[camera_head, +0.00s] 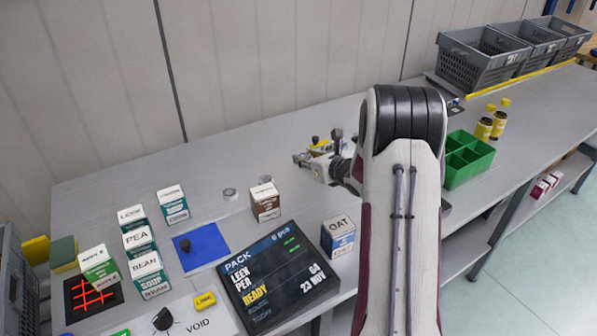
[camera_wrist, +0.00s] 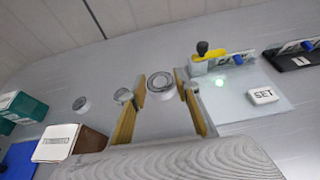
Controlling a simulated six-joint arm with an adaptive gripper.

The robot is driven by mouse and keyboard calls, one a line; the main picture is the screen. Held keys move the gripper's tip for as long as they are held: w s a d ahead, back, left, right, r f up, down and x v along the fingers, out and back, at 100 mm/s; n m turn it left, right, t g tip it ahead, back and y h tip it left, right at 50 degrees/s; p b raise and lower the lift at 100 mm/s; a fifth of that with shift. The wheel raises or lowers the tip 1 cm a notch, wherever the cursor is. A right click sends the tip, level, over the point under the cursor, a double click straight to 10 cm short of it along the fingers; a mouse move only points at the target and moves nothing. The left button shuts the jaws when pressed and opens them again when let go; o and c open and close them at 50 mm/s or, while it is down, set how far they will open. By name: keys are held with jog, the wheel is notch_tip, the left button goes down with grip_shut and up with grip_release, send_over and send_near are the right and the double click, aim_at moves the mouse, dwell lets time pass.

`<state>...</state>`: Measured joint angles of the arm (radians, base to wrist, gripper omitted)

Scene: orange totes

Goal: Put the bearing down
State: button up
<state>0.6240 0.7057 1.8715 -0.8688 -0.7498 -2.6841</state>
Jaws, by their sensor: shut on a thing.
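The bearing (camera_wrist: 160,83), a grey metal ring, shows between the two fingertips of my gripper (camera_wrist: 161,88) in the wrist view. My gripper is shut on it, with one tan-sided finger on each side. In the head view my gripper (camera_head: 318,162) is over the rear middle of the bench, beside my arm. I cannot make out the held bearing there. How high the bearing is above the bench is hard to tell.
A pale plate (camera_wrist: 240,105) with a yellow, black-handled clamp (camera_wrist: 208,62) and a SET block (camera_wrist: 263,96) lies right of my gripper. Ring-shaped parts (camera_head: 230,194) and a brown box (camera_head: 265,202) stand left. A green divided tray (camera_head: 468,160) is right.

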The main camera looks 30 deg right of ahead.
aim_at(308, 158)
jog(key=shift+w+d+f+n+y, duration=0.4)
jog(key=shift+w+d+f+y, duration=0.2)
jog(key=shift+w+d+f, duration=0.45)
jog(key=shift+w+f, duration=0.1)
jog(key=shift+w, duration=0.35)
jog(key=w+r+y, duration=0.1)
jog(key=w+r+n+y, duration=0.1)
jog(key=r, duration=0.1)
jog(key=w+r+n, duration=0.1)
jog(key=shift+a+r+y, duration=0.2)
jog(key=shift+r+y, duration=0.05)
jog(key=shift+y, duration=0.15)
jog(key=shift+s, duration=0.1)
jog(key=shift+f, duration=3.15)
